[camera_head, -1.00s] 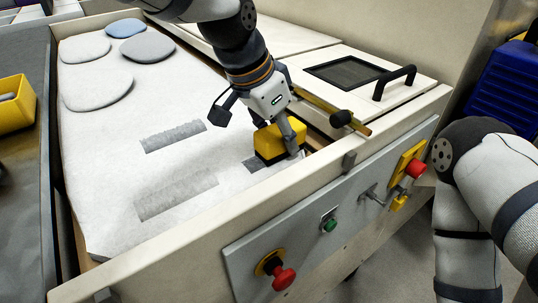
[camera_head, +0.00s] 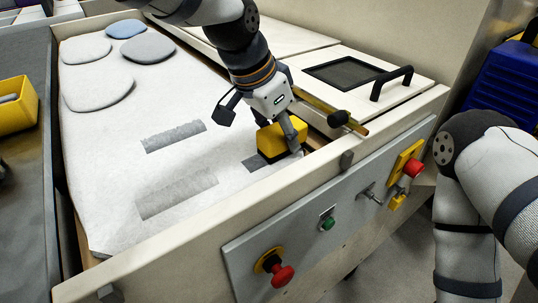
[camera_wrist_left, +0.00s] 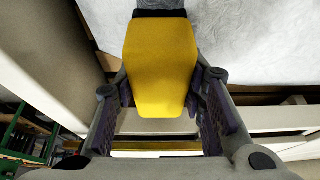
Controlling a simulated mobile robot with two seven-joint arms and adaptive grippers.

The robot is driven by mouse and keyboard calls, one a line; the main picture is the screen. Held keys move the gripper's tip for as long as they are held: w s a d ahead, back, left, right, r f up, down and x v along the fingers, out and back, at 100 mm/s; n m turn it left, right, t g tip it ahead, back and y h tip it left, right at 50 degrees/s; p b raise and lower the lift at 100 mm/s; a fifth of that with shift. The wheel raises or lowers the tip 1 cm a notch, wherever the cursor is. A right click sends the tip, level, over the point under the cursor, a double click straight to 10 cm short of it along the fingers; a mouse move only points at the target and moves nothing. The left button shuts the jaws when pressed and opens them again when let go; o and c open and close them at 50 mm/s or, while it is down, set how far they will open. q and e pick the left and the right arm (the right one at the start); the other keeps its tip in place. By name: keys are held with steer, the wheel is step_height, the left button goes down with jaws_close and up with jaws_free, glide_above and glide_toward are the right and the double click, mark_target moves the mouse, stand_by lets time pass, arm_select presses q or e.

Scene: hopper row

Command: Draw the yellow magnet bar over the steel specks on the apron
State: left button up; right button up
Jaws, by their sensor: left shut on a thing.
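The yellow magnet bar (camera_head: 283,138) is in my left gripper (camera_head: 295,140), at the right side of the pale apron (camera_head: 120,200). The left wrist view shows the bar (camera_wrist_left: 160,65) between both fingers. The gripper is shut on it. I cannot tell whether the bar touches the apron. Grey speckled patches lie on the apron: an upper one (camera_head: 174,136), a lower one (camera_head: 178,193), and a smaller one (camera_head: 256,163) beside the bar, partly hidden by it. My right arm shows at the right edge; its gripper is out of view.
A raised cream rim (camera_head: 200,232) borders the apron's front. Flat grey and blue pads (camera_head: 97,88) lie at its far end. A brass rod (camera_head: 318,104) and a black handle (camera_head: 393,82) are close right of my arm. Red knobs (camera_head: 283,276) jut from the front panel.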

mark_target(266, 134)
arm_select(q)
steer(key=shift+s+a+r+p, duration=0.1)
steer(key=shift+s+a+p, duration=0.05)
steer(key=shift+s+a, duration=0.35)
steer(key=shift+s+a+r+p, duration=0.15)
steer(key=shift+s+a, duration=0.1)
steer(key=shift+a, duration=0.3)
steer(key=shift+s+a+f, duration=0.1)
steer(key=shift+f, duration=0.25)
steer(key=shift+s+a+r, duration=0.1)
steer(key=shift+s+a, duration=0.55)
steer(key=shift+a, duration=0.25)
steer(key=shift+s+a, duration=0.6)
steer(key=shift+a, duration=0.3)
steer(key=shift+s+a, duration=0.25)
steer(key=shift+a, duration=0.1)
steer(key=shift+r, duration=1)
